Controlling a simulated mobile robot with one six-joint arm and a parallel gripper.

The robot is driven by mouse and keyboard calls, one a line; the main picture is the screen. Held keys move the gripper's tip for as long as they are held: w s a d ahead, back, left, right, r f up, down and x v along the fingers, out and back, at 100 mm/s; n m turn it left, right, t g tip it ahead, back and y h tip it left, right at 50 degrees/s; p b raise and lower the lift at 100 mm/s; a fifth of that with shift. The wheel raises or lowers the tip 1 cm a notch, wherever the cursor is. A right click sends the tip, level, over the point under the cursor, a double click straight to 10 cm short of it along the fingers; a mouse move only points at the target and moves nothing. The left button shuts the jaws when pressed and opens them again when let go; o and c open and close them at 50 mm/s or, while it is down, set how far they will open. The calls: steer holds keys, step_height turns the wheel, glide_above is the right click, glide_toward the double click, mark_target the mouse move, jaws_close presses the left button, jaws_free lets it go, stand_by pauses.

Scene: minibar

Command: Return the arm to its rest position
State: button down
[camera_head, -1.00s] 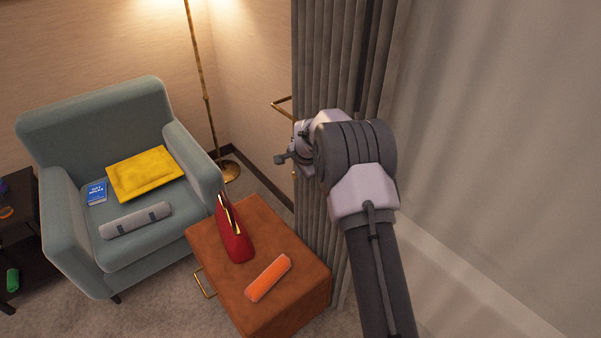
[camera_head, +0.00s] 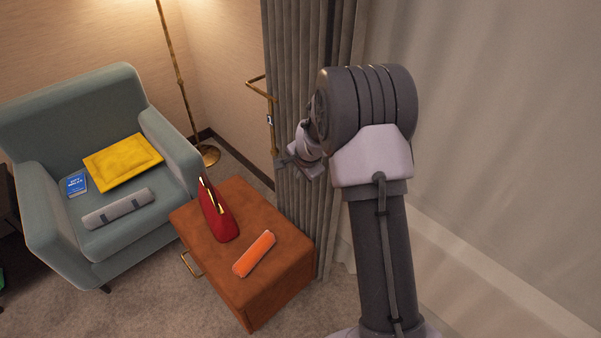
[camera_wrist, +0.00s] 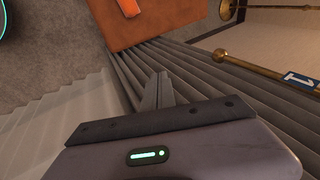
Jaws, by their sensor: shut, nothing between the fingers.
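My gripper (camera_head: 289,162) shows small at the left of my folded arm in the head view, in front of the grey curtain. In the wrist view my gripper (camera_wrist: 159,78) shows its two fingers together, with nothing between them. My arm rises up the right middle of the head view and bends at the top. The gripper is above and to the right of the brown side table and touches nothing that I can see.
A curtain (camera_head: 296,60) and brass rail (camera_head: 262,92) stand close behind.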

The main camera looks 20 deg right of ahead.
steer(key=shift+s+f, duration=0.1)
steer(key=shift+s, duration=0.2)
steer(key=s+a+r+n, duration=0.2)
steer(key=s+a+r, duration=0.25)
steer(key=r, duration=0.25)
steer(key=s+a+r+n+y, duration=0.1)
steer(key=s+a+r, duration=0.2)
steer(key=s+r, duration=0.35)
steer(key=s+a+r+n, duration=0.2)
steer(key=s+a+r, duration=0.2)
steer(key=r, duration=0.3)
steer(key=s+a+r+n, duration=0.1)
steer(key=s+a+n, duration=0.1)
steer(key=s, duration=0.8)
steer(key=s+a+r+n+y, duration=0.1)
steer(key=s+a+r+n, duration=0.1)
steer(key=s, duration=0.8)
steer(key=shift+s+a+n, duration=0.15)
steer(key=shift+a+n, duration=0.35)
steer(key=shift+a, duration=0.05)
